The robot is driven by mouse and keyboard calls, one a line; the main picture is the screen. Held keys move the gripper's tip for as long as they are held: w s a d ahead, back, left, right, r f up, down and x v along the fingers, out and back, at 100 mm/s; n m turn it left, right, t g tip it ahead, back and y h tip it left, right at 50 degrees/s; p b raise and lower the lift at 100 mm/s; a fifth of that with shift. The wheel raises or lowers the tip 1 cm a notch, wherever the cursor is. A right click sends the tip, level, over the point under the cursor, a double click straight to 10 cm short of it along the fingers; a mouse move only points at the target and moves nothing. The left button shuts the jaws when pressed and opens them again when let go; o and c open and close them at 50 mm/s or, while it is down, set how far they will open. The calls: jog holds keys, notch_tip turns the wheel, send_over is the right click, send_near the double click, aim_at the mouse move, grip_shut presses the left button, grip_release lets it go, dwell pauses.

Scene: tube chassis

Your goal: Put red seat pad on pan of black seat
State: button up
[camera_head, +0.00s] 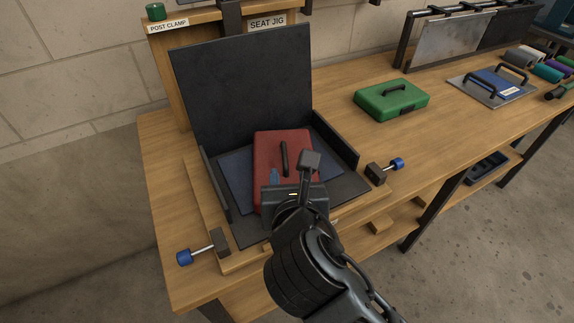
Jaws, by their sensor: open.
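The red seat pad (265,150) has a dark bar handle (284,158) on top. It appears over the pan of the black seat (340,181), lying a little askew across a dark blue panel (236,176). Whether it lies flat on this panel is hard to tell. The black seat has a tall upright back (240,90) and low side walls. My gripper (291,176) is open over the near part of the pad, close to the handle. My gripper and wrist hide the pad's near edge and part of the pan.
Blue-knobbed clamps (395,164) (186,257) stand at the seat's right and front left. A green pad with a handle (392,100) and a blue pad on a metal plate (493,83) lie farther right on the wooden bench (340,90). Bare bench lies between.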

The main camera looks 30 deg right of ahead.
jog(key=shift+v, duration=1.3)
jog(key=s+d+f+m+y, duration=0.2)
jog(key=s+f+m+y, duration=0.15)
jog(key=s+m, duration=0.4)
jog(key=s+d+f+m+y, duration=0.2)
jog(key=s+f+m, duration=0.3)
jog(key=s, duration=0.4)
jog(key=s+r+m+t, duration=0.1)
jog(key=s+r+m, duration=0.3)
jog(key=s+m, duration=0.3)
jog(key=s+d+r+m+t, duration=0.1)
jog(key=s+r+m, duration=0.3)
jog(key=s+m, duration=0.3)
jog(key=m, duration=0.5)
jog(key=shift+r, duration=0.3)
jog(key=shift+d, duration=0.1)
